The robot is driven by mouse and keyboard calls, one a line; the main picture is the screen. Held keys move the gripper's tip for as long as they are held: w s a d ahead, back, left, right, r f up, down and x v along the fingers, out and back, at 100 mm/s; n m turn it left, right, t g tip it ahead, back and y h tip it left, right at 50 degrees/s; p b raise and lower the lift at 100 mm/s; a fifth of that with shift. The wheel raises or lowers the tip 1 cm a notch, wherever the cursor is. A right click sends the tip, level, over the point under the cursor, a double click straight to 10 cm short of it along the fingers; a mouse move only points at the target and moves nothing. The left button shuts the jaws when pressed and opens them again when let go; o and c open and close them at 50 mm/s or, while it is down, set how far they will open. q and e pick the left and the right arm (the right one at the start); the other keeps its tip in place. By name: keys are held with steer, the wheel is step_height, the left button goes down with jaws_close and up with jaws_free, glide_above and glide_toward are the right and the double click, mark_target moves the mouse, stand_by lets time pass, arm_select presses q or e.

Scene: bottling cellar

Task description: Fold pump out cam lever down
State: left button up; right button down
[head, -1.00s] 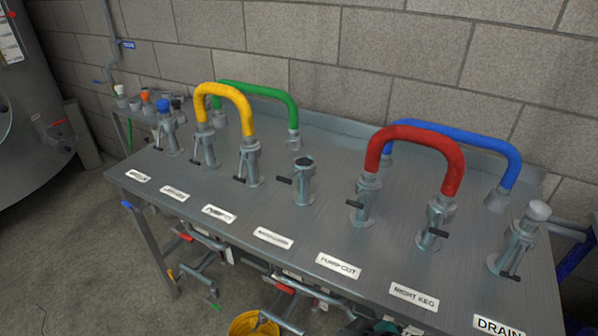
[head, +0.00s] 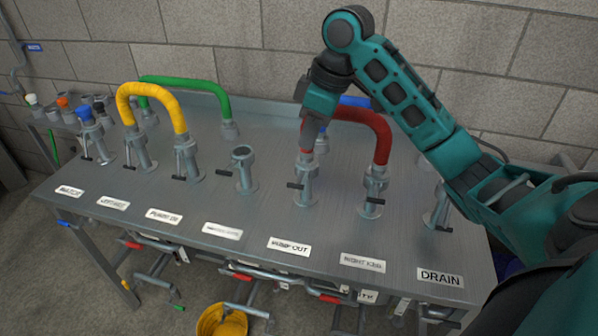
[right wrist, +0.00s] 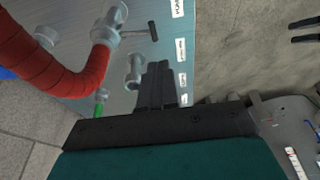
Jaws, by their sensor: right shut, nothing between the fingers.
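The pump out fitting (head: 306,188) stands above the PUMP OUT label (head: 289,246), with the left end of the red hose (head: 383,140) on it. Its cam lever (head: 295,185) sticks out sideways from the fitting, ending in a dark crossbar. In the right wrist view the lever (right wrist: 152,31) stands out toward the labels. My right gripper (head: 309,138) is over the red hose's left leg, above the fitting. In the wrist view its fingers (right wrist: 160,75) are shut and empty, apart from the lever.
An uncapped fitting (head: 243,168) stands left of pump out; it also shows near my fingers in the wrist view (right wrist: 134,72). The yellow hose (head: 152,92), green hose (head: 185,82) and blue hose (head: 355,101) arch above the table. The front strip with labels is clear.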

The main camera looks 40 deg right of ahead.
mark_target(295, 184)
steer(key=x, duration=0.3)
steer(key=d+b+x, duration=0.1)
steer(key=x, duration=0.3)
steer(key=b+x, duration=0.1)
steer(key=x, duration=0.3)
steer(key=shift+d, duration=0.15)
steer(key=shift+f, duration=0.1)
stand_by(0.3)
